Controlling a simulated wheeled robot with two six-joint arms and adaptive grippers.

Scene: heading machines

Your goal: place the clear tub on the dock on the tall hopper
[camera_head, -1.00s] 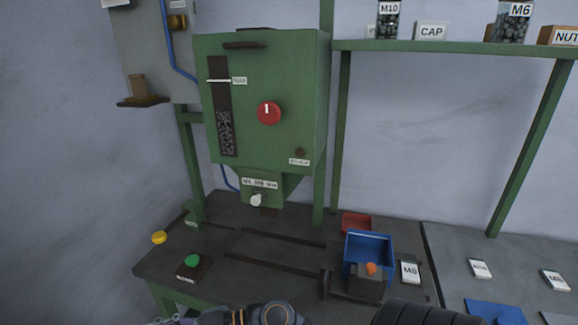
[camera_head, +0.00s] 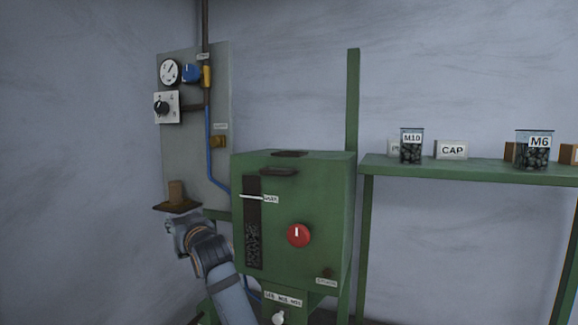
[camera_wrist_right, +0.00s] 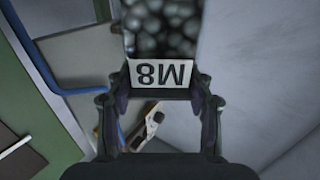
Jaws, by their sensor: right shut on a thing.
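The tall green hopper (camera_head: 285,225) stands in the middle of the head view, with a dark flat piece (camera_head: 290,154) on its top. I cannot tell which part is the dock. In the right wrist view, my right gripper (camera_wrist_right: 160,95) is shut on the clear tub (camera_wrist_right: 160,35), which holds dark round pieces. Its white M8 label (camera_wrist_right: 160,74) appears upside down in that picture. In the head view my arm rises left of the hopper; its gripper and the tub cannot be made out. My left gripper is not in view.
A grey wall panel (camera_head: 190,110) with a gauge (camera_head: 170,72) and blue pipe stands behind the hopper's left side. A small brown ledge (camera_head: 178,206) holds a block. A green shelf (camera_head: 470,170) to the right carries M10 (camera_head: 411,148) and M6 (camera_head: 533,150) jars.

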